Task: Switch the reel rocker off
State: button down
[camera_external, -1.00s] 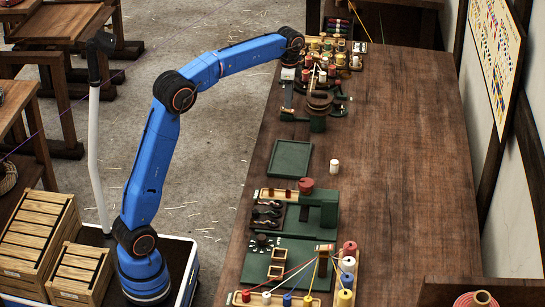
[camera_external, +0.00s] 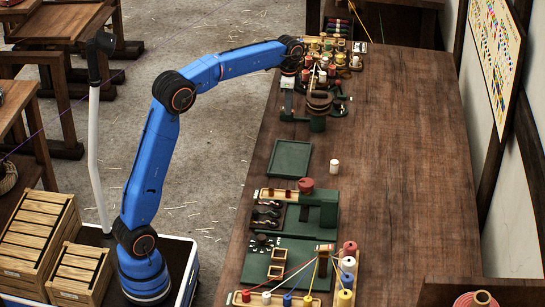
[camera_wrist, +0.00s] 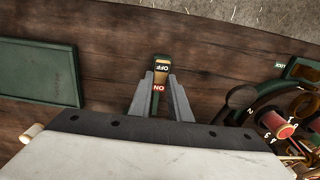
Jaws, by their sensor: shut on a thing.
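The reel rocker (camera_wrist: 161,66) shows in the wrist view near the top centre, a small dark switch on the wooden bench. Its OFF label is at the far end and its red ON label at the near end, between my fingers. I cannot tell which end is pressed down. My gripper (camera_wrist: 161,80) is shut on the rocker, with one grey finger on each side of it. In the external view my gripper (camera_external: 287,107) is low over the bench's left edge, beside a green machine. The rocker is too small to make out there.
A green tray (camera_wrist: 38,72) lies left of my gripper in the wrist view. A dark machine with a round wheel and spools (camera_wrist: 280,127) stands close on the right. A white spool (camera_external: 334,166) stands by the tray.

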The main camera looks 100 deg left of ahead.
jog(key=s+t, duration=0.1)
jog(key=t, duration=0.1)
jog(key=shift+t, duration=0.4)
jog(key=shift+s+t, duration=0.3)
jog(key=shift+t, duration=1)
jog(key=c, duration=1.6)
grip_release()
jog(key=shift+c, duration=0.2)
jog(key=shift+r, duration=0.1)
jog(key=v, duration=1.7)
